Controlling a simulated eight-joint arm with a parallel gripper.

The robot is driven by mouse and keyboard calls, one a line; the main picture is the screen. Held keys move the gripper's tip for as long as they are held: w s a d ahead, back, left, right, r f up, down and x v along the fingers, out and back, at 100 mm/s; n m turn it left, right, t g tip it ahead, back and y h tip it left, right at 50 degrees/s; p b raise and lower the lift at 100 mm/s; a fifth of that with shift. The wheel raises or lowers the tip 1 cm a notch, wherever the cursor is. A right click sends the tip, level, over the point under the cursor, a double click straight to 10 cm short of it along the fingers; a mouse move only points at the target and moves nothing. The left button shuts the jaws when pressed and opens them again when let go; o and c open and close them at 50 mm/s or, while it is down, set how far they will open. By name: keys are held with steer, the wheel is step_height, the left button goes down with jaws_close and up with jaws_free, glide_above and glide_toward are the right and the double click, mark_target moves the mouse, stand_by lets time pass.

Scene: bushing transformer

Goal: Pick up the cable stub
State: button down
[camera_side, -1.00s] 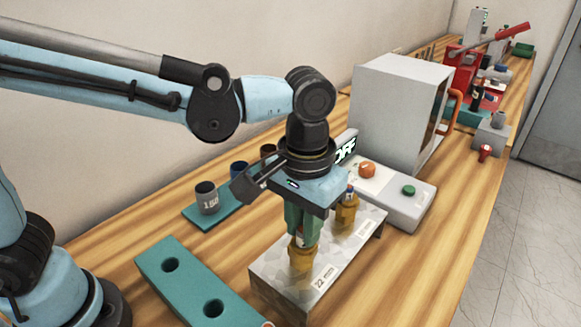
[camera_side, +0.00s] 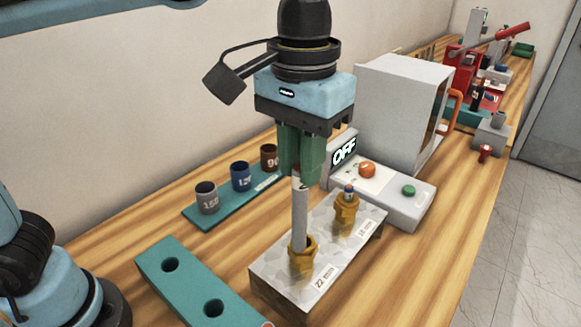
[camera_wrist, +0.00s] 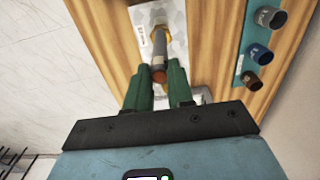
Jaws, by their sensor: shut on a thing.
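The cable stub (camera_side: 299,222) is a grey upright cylinder. Its lower end is at the front brass gland (camera_side: 302,254) on the metal plate (camera_side: 275,272), beside a "22" label; I cannot tell if it is clear of the gland. My gripper (camera_side: 301,175), with green fingers, is above and shut on the stub's upper end. In the wrist view the stub (camera_wrist: 159,50) shows a copper-coloured end (camera_wrist: 159,76) between the fingertips (camera_wrist: 159,82).
A second brass gland (camera_side: 345,212) with a short stub stands behind on the plate. A box with an OFF display (camera_side: 345,151) and buttons is behind right. Numbered cups on a teal strip (camera_side: 223,215) and a teal holed block (camera_side: 190,282) lie left.

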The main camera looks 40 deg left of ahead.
steer(key=s+r, duration=0.1)
steer(key=s, duration=1.6)
steer(key=shift+r, duration=0.4)
steer(key=shift+w, duration=0.1)
